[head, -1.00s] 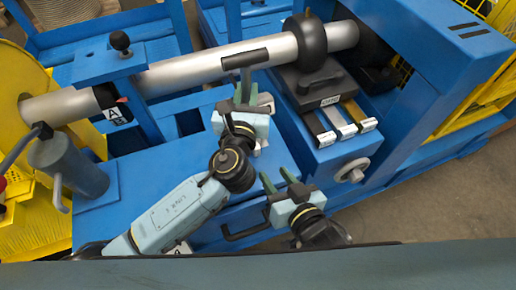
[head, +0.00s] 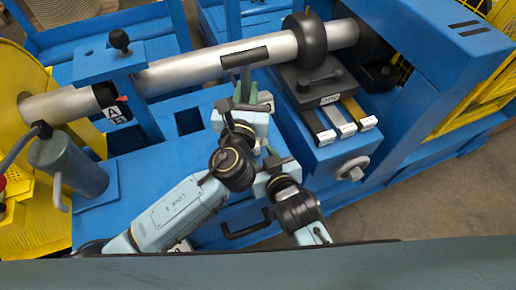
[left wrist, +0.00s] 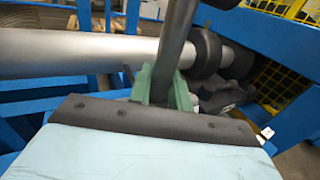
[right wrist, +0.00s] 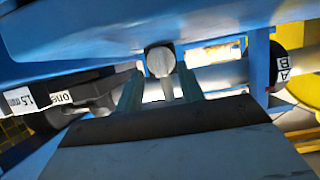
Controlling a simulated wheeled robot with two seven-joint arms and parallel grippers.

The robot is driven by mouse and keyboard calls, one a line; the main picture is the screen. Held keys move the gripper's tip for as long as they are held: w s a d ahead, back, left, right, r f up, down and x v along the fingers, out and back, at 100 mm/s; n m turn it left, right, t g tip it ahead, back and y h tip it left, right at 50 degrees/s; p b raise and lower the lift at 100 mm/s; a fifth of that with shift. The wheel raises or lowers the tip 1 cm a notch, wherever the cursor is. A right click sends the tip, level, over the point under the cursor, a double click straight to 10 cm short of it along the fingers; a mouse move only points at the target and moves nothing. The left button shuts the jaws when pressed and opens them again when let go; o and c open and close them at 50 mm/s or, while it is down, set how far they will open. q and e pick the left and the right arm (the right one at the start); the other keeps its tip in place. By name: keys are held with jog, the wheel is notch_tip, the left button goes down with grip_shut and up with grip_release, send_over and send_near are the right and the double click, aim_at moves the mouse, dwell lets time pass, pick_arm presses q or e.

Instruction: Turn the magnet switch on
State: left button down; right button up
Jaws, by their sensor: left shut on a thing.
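No part is plainly labelled as the magnet switch. My left gripper (head: 243,93) is shut on a grey T-shaped handle (head: 245,57), whose crossbar stands above the fingers. Its shaft (left wrist: 176,45) crosses the green fingers in the left wrist view. My right gripper (right wrist: 160,90) is open, lower and close beside the left one. A round-ended grey part (right wrist: 160,61) shows between its fingers; I cannot tell whether it touches.
The silver bar (head: 215,67) runs across behind both grippers, with a black ring (head: 306,40) on it. Labelled strips (head: 338,117) lie before the dark block. A round knob (head: 352,169) sticks out of the blue bench front. A grey post (head: 68,165) stands left.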

aim_at(256, 147)
jog(key=shift+x, duration=1.45)
grip_shut()
